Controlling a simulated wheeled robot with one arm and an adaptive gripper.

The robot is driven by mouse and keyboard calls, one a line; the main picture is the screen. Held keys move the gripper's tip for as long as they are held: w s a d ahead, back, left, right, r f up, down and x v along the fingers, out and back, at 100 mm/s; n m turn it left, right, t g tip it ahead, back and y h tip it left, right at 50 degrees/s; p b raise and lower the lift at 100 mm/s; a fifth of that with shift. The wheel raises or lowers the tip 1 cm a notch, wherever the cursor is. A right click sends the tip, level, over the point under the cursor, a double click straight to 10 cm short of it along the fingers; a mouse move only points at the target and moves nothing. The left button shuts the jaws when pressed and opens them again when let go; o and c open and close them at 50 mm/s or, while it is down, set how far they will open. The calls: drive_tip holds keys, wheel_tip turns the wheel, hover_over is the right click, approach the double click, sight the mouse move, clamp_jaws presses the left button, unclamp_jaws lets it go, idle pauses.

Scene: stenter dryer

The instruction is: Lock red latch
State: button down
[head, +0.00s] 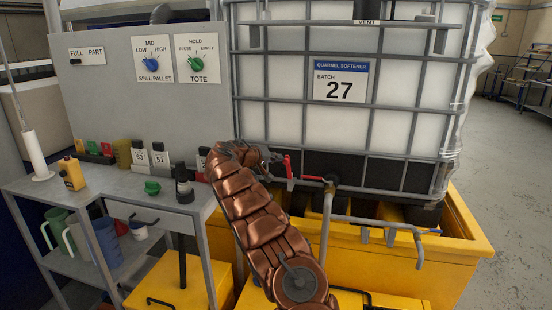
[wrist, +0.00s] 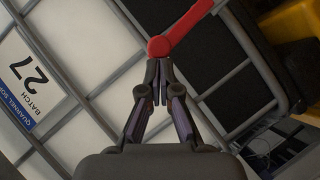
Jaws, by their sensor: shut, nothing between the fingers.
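The red latch (wrist: 185,27) shows in the wrist view as a red lever with a rounded end, slanting up to the right. My gripper (wrist: 158,98) is shut and empty, with its fingertips just below that rounded end; I cannot tell whether they touch it. In the head view, red parts (head: 288,166) show at the lower front of the caged white tote (head: 400,120), just right of my gripper (head: 273,157). My arm hides part of the area to their left.
A yellow spill pallet (head: 455,262) lies under the tote, with grey pipes (head: 325,225) in front. A grey bench (head: 110,190) with bottles stands at the left. A panel (head: 105,95) with blue and green knobs stands behind it. Open floor (head: 510,180) shows at the right.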

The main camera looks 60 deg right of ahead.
drive_tip(key=shift+s+d+r+b, duration=0.1)
drive_tip(key=shift+s+b, duration=0.15)
drive_tip(key=shift+b, duration=0.45)
